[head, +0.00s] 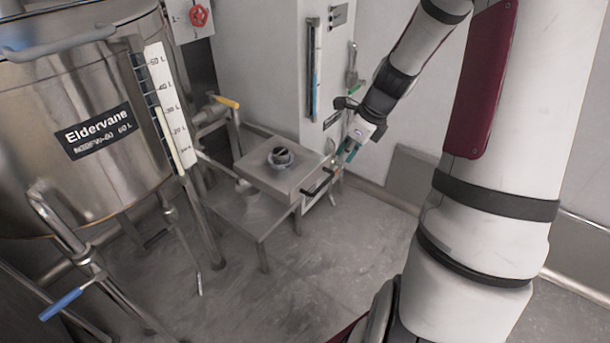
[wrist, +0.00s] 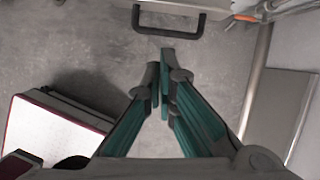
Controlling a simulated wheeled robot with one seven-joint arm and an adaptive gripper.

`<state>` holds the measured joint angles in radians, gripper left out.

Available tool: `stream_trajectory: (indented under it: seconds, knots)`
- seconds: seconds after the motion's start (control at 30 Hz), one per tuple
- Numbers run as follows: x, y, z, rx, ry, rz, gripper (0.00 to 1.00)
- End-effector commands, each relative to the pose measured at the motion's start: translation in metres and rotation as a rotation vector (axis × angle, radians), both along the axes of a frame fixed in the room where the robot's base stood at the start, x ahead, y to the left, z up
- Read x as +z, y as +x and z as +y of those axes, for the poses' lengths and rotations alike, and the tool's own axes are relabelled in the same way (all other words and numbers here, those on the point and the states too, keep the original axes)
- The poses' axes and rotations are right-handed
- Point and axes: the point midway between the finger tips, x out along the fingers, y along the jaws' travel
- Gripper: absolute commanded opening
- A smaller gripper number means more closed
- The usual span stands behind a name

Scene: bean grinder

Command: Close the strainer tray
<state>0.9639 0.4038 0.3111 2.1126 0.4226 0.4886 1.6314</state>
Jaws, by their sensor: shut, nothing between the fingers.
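The strainer tray (head: 256,172) appears to be the grey metal box-shaped part in the middle of the head view, with a round dark-topped piece on it. A black bar handle (head: 317,183) is on its front side. The handle also shows at the top of the wrist view (wrist: 168,32). My gripper (head: 346,154) is just right of and above the handle in the head view. In the wrist view its teal fingers (wrist: 160,62) are together and empty, with the handle a little beyond the tips. I see no contact with the handle.
A large steel kettle (head: 60,150) with a level scale stands at left. A lower metal shelf (head: 235,212) is under the tray. A white cabinet (head: 270,70) with hanging tools stands behind. The floor (head: 330,260) in front of the tray is clear.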

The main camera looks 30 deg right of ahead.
Motion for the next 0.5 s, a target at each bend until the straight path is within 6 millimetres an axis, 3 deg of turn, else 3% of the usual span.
stream_trajectory:
  seconds: [0.03,0.17,0.33,0.5]
  knots:
    - [-0.014,0.001,-0.007,-0.046,0.020,0.001,0.00]
    - [-0.025,0.002,-0.014,-0.106,0.043,0.002,0.00]
    - [-0.040,0.007,-0.011,-0.110,0.048,0.003,0.00]
    - [-0.070,0.018,-0.007,-0.107,0.047,0.003,0.00]
